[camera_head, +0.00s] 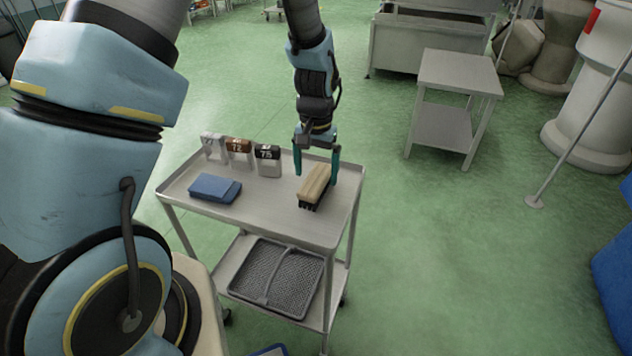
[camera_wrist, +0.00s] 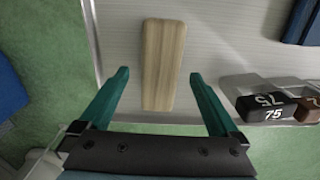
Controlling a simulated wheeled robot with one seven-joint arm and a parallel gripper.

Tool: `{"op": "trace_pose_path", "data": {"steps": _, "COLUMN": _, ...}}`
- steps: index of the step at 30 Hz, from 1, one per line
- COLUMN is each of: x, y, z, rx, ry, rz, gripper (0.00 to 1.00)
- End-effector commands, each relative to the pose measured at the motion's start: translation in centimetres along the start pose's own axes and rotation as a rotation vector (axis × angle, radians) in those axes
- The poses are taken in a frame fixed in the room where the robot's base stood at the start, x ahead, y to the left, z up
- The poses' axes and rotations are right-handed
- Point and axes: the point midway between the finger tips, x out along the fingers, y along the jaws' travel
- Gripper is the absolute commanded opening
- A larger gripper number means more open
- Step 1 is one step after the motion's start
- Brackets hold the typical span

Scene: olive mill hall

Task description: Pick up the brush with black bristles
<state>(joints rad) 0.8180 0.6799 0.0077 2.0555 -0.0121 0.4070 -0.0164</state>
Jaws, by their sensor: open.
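The brush (camera_head: 314,186) lies on the top shelf of a metal cart, near its right side. It has a pale wooden back and black bristles facing down. In the wrist view the brush (camera_wrist: 163,65) shows only its wooden back, and its bristles are hidden. My gripper (camera_head: 318,179) is open above the brush, with its teal fingers around the far end. In the wrist view my gripper (camera_wrist: 158,75) has its fingertips apart on either side of the brush's near end, with a gap on each side. Nothing is held.
The cart top (camera_head: 262,212) also carries a blue block (camera_head: 214,188) at the left and several small labelled blocks, one black-topped (camera_head: 267,160), along the back. A grey basket (camera_head: 278,275) sits on the lower shelf. Bare shelf surrounds the brush. A metal table (camera_head: 459,75) stands behind right.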

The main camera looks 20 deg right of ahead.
Motion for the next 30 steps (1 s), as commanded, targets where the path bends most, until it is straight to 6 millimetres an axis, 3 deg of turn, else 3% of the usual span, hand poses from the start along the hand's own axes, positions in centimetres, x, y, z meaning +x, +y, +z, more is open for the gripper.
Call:
{"op": "trace_pose_path", "data": {"steps": 6, "x": 2.3, "y": 0.0, "z": 0.0, "rx": 0.0, "ry": -0.001, "rz": 0.0, "gripper": 0.97}}
{"op": "trace_pose_path", "data": {"steps": 15, "x": 2.8, "y": 0.0, "z": -0.1, "rx": 0.0, "ry": 0.001, "rz": 0.0, "gripper": 0.97}}
{"op": "trace_pose_path", "data": {"steps": 30, "x": 2.8, "y": 0.0, "z": -0.1, "rx": 0.0, "ry": 0.001, "rz": 0.0, "gripper": 0.42}}
